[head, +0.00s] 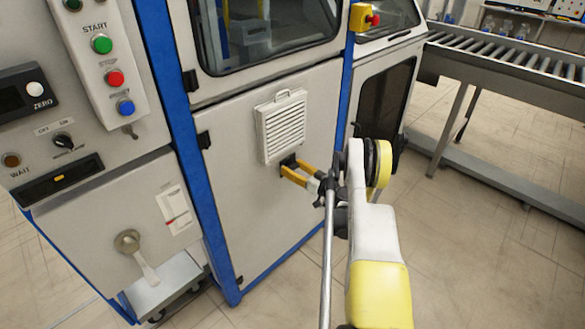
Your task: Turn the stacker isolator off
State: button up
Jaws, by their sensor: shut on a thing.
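My gripper (291,168) reaches from the right to the grey cabinet door, just under the louvred vent. Its yellow fingers are shut on a small dark part (286,159) on the door. The fingers hide most of this part, so I cannot tell its shape, its label or which way it is turned; it may be the stacker isolator. On the left control panel are a black OFF/ON knob (63,142) and a grey lever handle (128,241) pointing down and right. My gripper is well away from both.
The louvred vent (282,126) sticks out just above my gripper. A blue post (178,130) stands between the control panel and the door. A yellow box with a red button (364,18) is at the top. A roller conveyor (500,52) stands at right. The floor in front is clear.

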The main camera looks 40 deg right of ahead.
jog(key=shift+n, duration=0.8)
jog(key=o, duration=1.2)
